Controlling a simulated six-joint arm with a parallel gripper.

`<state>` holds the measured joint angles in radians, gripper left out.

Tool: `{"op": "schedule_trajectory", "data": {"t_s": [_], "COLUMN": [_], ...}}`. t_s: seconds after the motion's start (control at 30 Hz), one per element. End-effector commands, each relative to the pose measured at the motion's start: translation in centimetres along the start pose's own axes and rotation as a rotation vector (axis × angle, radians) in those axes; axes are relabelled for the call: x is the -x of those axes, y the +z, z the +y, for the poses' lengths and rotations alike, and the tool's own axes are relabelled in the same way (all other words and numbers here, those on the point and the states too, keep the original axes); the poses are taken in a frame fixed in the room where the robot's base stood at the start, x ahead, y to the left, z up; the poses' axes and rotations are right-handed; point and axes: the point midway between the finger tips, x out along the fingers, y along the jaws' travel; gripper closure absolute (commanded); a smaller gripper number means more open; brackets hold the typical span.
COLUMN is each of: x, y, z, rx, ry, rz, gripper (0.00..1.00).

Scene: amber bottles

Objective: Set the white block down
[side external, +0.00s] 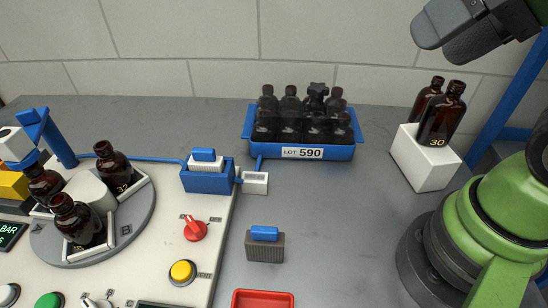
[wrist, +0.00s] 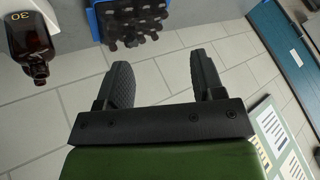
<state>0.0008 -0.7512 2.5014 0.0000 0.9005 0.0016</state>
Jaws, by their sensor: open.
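The white block (side external: 422,168) stands on the grey table at the right, beyond the green arm. Two brown bottles stand in its top; the front bottle (side external: 441,115) is marked 30. In the wrist view a white part of the block (wrist: 65,12) shows at the top left edge, with the bottle marked 30 (wrist: 30,40) beside it. My gripper (wrist: 163,75) is open with nothing between its fingers. In the side view its dark fingers (side external: 462,30) are raised above the block, apart from it.
A blue crate (side external: 318,152) labelled LOT 590 holds several dark bottles left of the block. A turntable (side external: 140,225) with bottles sits on a white control panel at left. A grey block with blue top (side external: 265,246) and a red tray (side external: 263,299) stand nearer.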

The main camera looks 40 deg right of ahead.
Motion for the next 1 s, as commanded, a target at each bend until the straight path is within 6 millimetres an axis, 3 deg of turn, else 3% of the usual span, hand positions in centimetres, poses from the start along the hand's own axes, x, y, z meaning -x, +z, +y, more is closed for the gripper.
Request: {"op": "schedule_trajectory", "data": {"t_s": [0.27,0.47,0.6,0.73,1.0], "x": [-1.0,-5.2,-9.6,-14.6,-25.1], "y": [-1.5,-4.8,-6.2,-6.5,-3.5], "z": [-0.8,-3.0,-4.6,-5.8,-7.0], "rx": [0.080,0.301,0.473,0.635,0.952], "ry": [0.017,0.050,0.064,0.069,0.056], "rz": [-0.058,-0.200,-0.304,-0.403,-0.596], "gripper": [0.38,0.38,0.38,0.38,0.38]}}
